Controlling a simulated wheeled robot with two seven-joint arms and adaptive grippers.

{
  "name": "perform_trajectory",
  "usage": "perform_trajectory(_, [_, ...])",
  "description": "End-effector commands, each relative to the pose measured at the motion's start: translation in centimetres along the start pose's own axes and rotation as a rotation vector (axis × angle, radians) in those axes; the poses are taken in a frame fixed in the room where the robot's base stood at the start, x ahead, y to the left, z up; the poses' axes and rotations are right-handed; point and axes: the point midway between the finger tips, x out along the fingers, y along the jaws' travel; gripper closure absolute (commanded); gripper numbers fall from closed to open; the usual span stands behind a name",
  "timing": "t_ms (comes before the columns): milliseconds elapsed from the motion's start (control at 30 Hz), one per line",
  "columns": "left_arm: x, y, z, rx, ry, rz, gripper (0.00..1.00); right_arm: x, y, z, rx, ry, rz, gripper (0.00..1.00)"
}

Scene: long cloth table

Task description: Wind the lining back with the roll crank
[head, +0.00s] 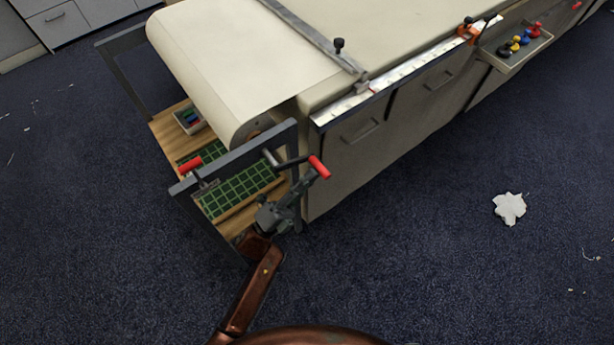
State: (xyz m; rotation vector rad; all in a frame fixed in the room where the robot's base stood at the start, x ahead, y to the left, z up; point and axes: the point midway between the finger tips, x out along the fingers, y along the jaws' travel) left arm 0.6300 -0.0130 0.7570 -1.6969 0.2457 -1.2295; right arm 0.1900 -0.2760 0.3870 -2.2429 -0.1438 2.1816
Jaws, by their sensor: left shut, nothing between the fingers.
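The lining (235,55) is a cream sheet over the table end, wrapped round a roll (245,122) on a grey frame. A crank (286,161) with a dark arm and a red handle (319,167) stands at the frame's near right end. My left gripper (311,179) is shut and empty, its fingertips just below the red handle; I cannot tell if they touch it. A second red-handled piece (190,164) sits at the left of the frame's near bar. My right gripper is out of view.
The grey frame bar (245,153) is close to my left arm. Below it, a wooden shelf (168,130) holds green gridded mats and a small box (188,118). A metal bar (305,32) crosses the table. A tray of coloured knobs (515,52) hangs at right. White scrap (510,208) lies on open carpet.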

Motion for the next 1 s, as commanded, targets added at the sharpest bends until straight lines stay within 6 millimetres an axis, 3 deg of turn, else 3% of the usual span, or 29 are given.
perform_trajectory(33, [-0.1,0.6,0.0,-0.005,-0.002,-0.025,1.00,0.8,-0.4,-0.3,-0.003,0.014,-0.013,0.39])
perform_trajectory(200, [0.4,0.2,0.0,-0.001,-0.001,-0.068,1.00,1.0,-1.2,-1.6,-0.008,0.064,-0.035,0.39])
perform_trajectory(667, [0.2,0.0,0.0,0.000,0.000,-0.071,1.00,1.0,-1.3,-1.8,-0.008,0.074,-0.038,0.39])
perform_trajectory(900, [-3.4,0.8,0.3,-0.006,0.001,-0.067,1.00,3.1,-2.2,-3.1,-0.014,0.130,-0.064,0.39])
perform_trajectory(1000, [-5.4,0.3,0.3,-0.002,0.003,-0.068,1.00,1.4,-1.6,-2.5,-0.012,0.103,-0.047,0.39])
